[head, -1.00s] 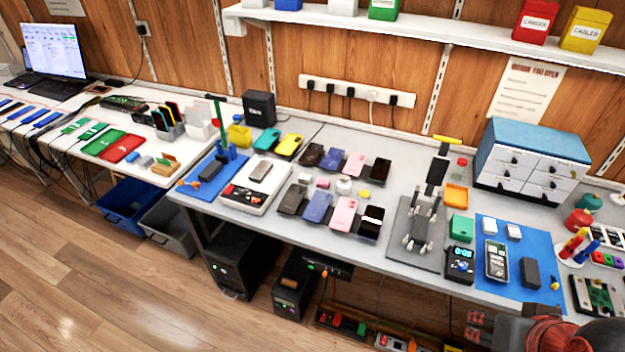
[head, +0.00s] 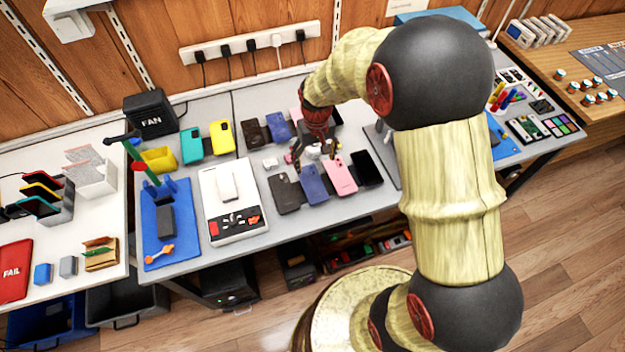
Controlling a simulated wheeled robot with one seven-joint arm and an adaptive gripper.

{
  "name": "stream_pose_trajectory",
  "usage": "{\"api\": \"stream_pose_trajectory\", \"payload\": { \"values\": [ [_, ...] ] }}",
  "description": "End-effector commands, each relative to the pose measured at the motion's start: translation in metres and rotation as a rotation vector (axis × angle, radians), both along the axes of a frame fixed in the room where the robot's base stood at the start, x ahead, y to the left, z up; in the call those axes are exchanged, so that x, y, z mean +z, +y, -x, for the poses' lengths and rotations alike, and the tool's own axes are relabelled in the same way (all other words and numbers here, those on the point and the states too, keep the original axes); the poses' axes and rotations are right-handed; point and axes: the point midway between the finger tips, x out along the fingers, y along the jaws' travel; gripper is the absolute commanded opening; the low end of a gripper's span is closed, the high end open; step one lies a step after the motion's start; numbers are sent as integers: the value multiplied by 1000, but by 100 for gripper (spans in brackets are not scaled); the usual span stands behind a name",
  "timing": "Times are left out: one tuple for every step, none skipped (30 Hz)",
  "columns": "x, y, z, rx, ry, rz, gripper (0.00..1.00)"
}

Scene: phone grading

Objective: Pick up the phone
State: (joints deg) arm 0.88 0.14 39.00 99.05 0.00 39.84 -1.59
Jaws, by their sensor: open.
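Several phones lie in two rows on the grey bench. The front row has a dark phone (head: 284,194), a blue phone (head: 313,184), a pink phone (head: 340,175) and a black phone (head: 367,168). Behind are a dark brown phone (head: 252,132) and a blue-violet phone (head: 279,127), with others partly hidden by my arm. A pale phone (head: 228,182) lies on a white device (head: 211,205). My gripper (head: 315,158) is open, fingers down, over small white items between the rows, near the blue and pink phones. Nothing shows between its fingers.
A teal phone (head: 191,146) and a yellow phone (head: 222,136) rest farther left. A black FAN box (head: 150,115) stands at the back. A blue mat (head: 150,257) with a stand is left of the white device. My arm hides much of the bench's right part.

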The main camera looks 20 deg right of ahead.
Motion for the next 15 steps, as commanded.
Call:
{"api": "stream_pose_trajectory", "payload": {
  "values": [
    [-11, -1, -2, 0, 15, 0, 74],
    [-17, -1, -3, 0, 21, 0, 74],
    [-23, -1, -3, 0, 27, -1, 74],
    [-27, -1, -4, 1, 31, -1, 74],
    [-30, -1, -4, 1, 33, -1, 74],
    [-35, -1, -4, 1, 35, -1, 74],
    [-38, -1, -4, 1, 37, -1, 74],
    [-42, -1, -4, 1, 38, 0, 74],
    [-47, -1, -4, 1, 37, -1, 74],
    [-50, 0, -4, 1, 37, -1, 74],
    [-53, 0, -4, 1, 36, -1, 74],
    [-57, 0, -3, 1, 36, -1, 74],
    [-59, 0, -3, 1, 36, -1, 74],
    [-60, 0, -3, 1, 36, -1, 74],
    [-62, 1, -3, 1, 36, -1, 74]
  ]
}}
